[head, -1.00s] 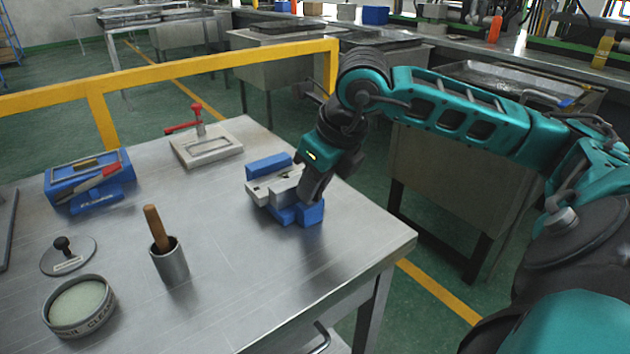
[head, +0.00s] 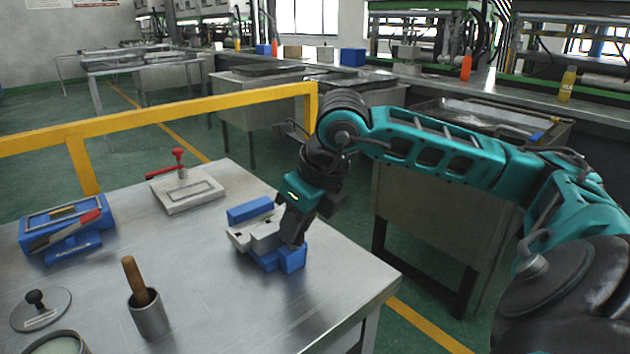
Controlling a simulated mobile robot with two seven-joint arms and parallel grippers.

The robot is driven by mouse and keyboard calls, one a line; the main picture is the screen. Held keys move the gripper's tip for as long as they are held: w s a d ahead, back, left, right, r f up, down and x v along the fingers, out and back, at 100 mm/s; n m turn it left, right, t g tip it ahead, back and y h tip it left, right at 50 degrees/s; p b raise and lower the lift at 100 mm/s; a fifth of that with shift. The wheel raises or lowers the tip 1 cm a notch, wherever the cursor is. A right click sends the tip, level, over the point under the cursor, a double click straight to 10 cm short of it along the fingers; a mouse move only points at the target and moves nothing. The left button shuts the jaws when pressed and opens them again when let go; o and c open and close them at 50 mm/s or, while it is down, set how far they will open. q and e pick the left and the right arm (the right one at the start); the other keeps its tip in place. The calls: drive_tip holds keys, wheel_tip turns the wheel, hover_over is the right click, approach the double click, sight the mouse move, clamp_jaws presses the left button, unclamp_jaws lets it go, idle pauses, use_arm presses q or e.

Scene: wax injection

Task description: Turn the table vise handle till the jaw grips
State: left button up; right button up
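The table vise (head: 250,212), blue with pale grey jaws, sits on the metal table near its right edge. My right gripper (head: 293,232) comes down over the right end of the vise, at its near side. The handle is hidden behind the gripper, so I cannot tell whether the fingers are open or shut on it. A gap shows between the vise's pale jaw parts; whether anything is gripped there is too small to tell. My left gripper is out of view.
A grey block with a red clamp handle (head: 186,194) stands behind the vise. To the left are a blue fixture (head: 66,232), a round plate with a black knob (head: 41,312), a metal cup (head: 148,318) with a wooden handle and a round tin (head: 55,344). A yellow rail (head: 200,107) runs behind the table.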

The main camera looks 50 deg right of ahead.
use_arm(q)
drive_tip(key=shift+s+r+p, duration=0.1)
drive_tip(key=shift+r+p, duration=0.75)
use_arm(e)
drive_tip(key=d+v, duration=0.1)
drive_tip(key=v, duration=1.2)
drive_tip(key=shift+d+r, duration=0.15)
drive_tip(key=shift+r, duration=0.3)
drive_tip(key=shift+w, duration=0.1)
drive_tip(key=shift+r, duration=0.1)
use_arm(q)
drive_tip(key=p, duration=0.1)
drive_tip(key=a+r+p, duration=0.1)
drive_tip(key=p, duration=0.1)
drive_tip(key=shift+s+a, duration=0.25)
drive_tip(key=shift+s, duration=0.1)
use_arm(e)
drive_tip(key=v, duration=1.2)
drive_tip(key=shift+r, duration=0.35)
